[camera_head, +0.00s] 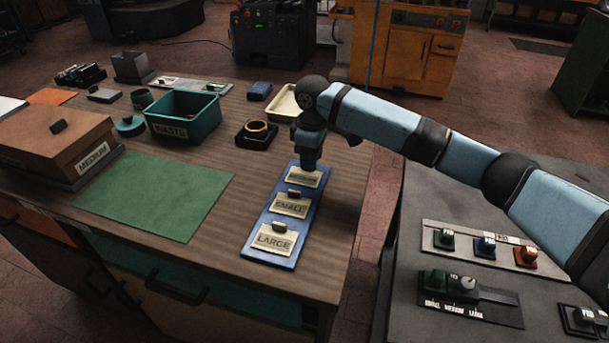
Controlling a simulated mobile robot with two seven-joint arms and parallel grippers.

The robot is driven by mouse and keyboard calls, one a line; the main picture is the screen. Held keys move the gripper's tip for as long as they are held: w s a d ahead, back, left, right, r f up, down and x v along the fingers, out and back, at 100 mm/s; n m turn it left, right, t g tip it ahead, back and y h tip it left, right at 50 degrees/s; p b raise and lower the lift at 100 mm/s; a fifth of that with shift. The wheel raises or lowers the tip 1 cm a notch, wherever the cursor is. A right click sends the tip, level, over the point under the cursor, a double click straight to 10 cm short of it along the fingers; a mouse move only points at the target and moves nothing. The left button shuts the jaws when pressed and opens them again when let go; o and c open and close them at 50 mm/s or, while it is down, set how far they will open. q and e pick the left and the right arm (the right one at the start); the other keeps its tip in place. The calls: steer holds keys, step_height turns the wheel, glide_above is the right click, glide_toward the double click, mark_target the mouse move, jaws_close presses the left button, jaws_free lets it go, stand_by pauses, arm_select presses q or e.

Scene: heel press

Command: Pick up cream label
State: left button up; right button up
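Several cream labels with small raised grips lie in a row on a blue board (262,226) on the wooden table. The nearest cream label (272,240) reads LARGE and the middle cream label (290,206) reads SMALL. The far cream label (304,180) is partly covered by my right gripper, and its word is hard to read. My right gripper (309,170) points down right over this far label, at its grip. The fingertips are too small and dark to show whether they are open or shut on it. My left gripper is not in view.
A brown box (60,140) marked MEDIUM stands at the left beside a green mat (150,190). A teal WASTE bin (185,115), a dark tray with a ring (256,134) and a cream tray (284,103) stand behind. A grey button panel (400,270) is at the right.

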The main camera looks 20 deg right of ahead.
steer(key=shift+f, duration=0.85)
jaws_close()
steer(key=shift+r, duration=0.2)
